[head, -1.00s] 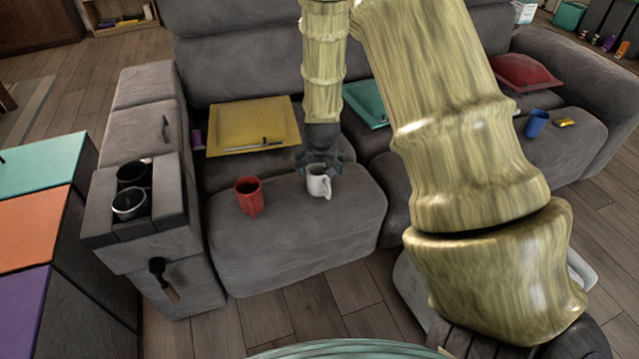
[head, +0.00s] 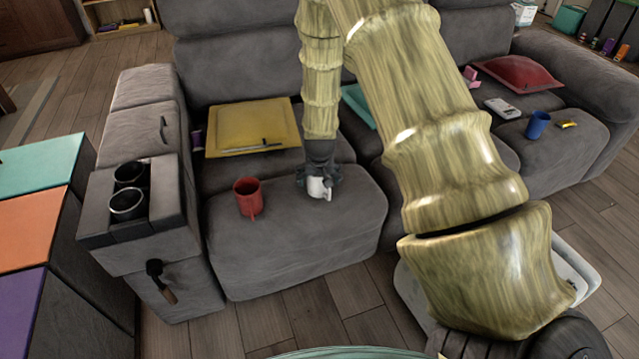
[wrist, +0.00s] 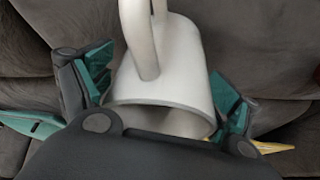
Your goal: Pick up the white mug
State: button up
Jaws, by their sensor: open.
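The white mug (head: 318,188) stands on the grey sofa seat, to the right of the red mug. My gripper (head: 320,176) is right over it and hides its upper part in the head view. In the wrist view the white mug (wrist: 170,75) lies between the two open teal-padded fingers of my gripper (wrist: 165,90), one on each side. Its handle points to the top of that view and its rim faces my palm. I cannot tell whether the pads touch the mug.
A red mug (head: 248,197) stands close by on the same seat. A yellow cushion (head: 252,127) with a thin dark item on it lies behind. The armrest (head: 140,215) with two cup holders is at left. A blue cup (head: 537,125) is far right.

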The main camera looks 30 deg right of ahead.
jog(key=c, duration=1.1)
jog(key=shift+r, duration=0.15)
jog(key=shift+c, duration=0.2)
